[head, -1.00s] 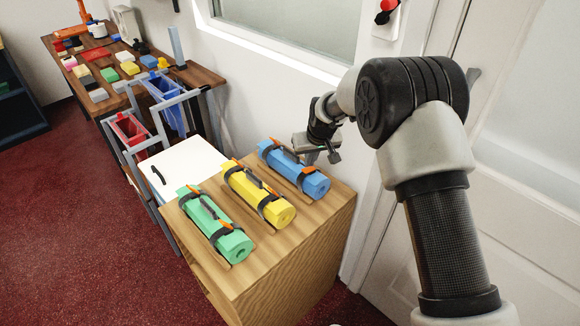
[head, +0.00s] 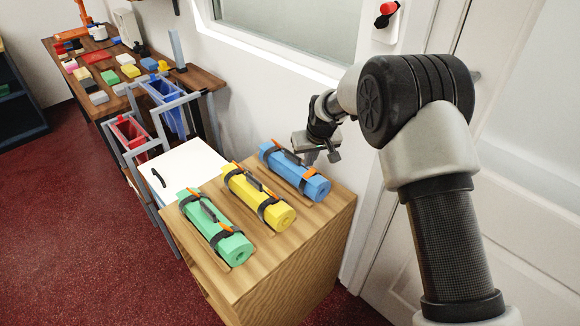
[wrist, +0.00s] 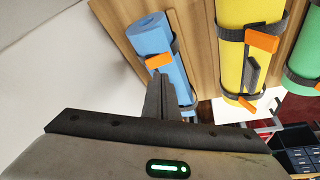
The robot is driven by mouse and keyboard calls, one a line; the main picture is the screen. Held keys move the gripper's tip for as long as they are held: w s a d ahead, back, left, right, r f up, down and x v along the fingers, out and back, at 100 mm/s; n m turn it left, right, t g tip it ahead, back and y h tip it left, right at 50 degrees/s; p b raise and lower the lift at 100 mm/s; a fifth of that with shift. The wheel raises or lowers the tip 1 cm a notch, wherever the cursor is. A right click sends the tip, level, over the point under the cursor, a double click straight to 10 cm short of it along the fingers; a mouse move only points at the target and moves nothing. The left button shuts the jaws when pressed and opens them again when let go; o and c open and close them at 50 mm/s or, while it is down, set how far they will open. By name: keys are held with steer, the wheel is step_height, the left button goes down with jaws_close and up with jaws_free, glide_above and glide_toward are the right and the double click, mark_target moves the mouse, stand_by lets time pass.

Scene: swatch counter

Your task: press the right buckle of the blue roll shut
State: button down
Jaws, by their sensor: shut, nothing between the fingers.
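The blue roll (head: 297,176) lies at the back right of the wooden cabinet top, with a dark strap near each end. Its right buckle (head: 309,173) is an orange piece on the strap at its right end. It also shows in the wrist view (wrist: 158,60); I cannot tell whether its flap is raised or flat. My gripper (head: 333,156) is shut and empty, above and behind the right half of the blue roll, apart from the buckle. In the wrist view the shut fingers (wrist: 159,95) cover part of the roll's other strap.
A yellow roll (head: 258,198) and a green roll (head: 215,225) lie alongside on the cabinet top (head: 290,245), with orange buckles. The wall and window are close behind my gripper. A trolley with red and blue bins (head: 130,130) stands left.

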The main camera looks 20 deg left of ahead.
steer(key=shift+r+p, duration=1.1)
steer(key=shift+r, duration=1.6)
steer(key=s+d+r+m+p, duration=0.1)
steer(key=s+d+r, duration=0.3)
steer(key=d+r, duration=0.4)
steer(key=s+d+r+m+t+h, duration=0.1)
steer(key=s+d+r, duration=0.2)
steer(key=d+r, duration=0.55)
steer(key=s+d+r+m+p, duration=0.15)
steer(key=s+d+r, duration=0.25)
steer(key=d+r, duration=0.45)
steer(key=s+d+m, duration=0.1)
steer(key=s+d, duration=0.3)
steer(key=s, duration=0.3)
steer(key=s+d+r+m+h, duration=0.1)
steer(key=s+d, duration=0.3)
steer(key=s, duration=0.4)
steer(key=s+d+r+m+t+p, duration=0.1)
steer(key=s+d+m, duration=0.1)
steer(key=s+d, duration=0.2)
steer(key=s, duration=0.3)
steer(key=shift+s+d+r+h, duration=0.2)
steer(key=shift+d+h, duration=0.1)
steer(key=shift+h, duration=0.1)
